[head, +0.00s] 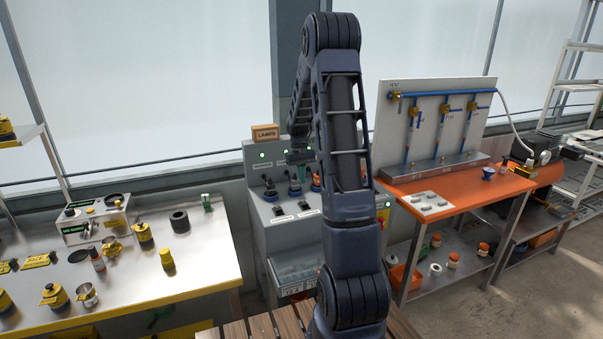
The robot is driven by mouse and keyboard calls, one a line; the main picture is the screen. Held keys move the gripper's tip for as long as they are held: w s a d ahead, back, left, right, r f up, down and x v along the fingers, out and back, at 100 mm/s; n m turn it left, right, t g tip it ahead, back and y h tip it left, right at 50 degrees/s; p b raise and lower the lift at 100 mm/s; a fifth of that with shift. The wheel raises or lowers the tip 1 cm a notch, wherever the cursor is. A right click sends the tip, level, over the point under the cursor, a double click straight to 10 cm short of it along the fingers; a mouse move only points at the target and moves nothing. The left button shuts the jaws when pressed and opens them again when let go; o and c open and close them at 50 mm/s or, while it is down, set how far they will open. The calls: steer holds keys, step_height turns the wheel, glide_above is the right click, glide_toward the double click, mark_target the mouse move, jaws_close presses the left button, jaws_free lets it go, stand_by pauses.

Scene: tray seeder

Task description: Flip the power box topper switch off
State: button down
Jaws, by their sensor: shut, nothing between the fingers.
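The grey power box (249,160) stands in the middle, with small green lights on its upper face. Several dark sockets or plugs (270,193) and pale labels sit on its sloped front. I cannot tell which control is the topper switch, as the labels are too small to read. My gripper (291,157) is small and dark in this view, in front of the upper panel. It is shut and holds nothing; whether it touches the box is unclear. My arm hides the right part of the box.
A wooden sign reading LAMPS (265,133) stands on top of the box. A metal table (190,255) with yellow-topped jars and a small control box is at left. An orange bench (455,205) with a pipe board (432,120) is at right. Open floor lies at lower right.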

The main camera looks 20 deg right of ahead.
mark_target(304, 204)
steer(key=x, duration=0.9)
steer(key=shift+f, duration=0.15)
steer(key=shift+s, duration=0.1)
steer(key=shift+f+t, duration=0.25)
steer(key=shift+t, duration=0.05)
steer(key=shift+w+r, duration=0.25)
steer(key=shift+w, duration=0.5)
steer(key=shift+r, duration=0.15)
step_height(304, 204, up, 13)
steer(key=s, duration=0.3)
steer(key=shift+r, duration=0.2)
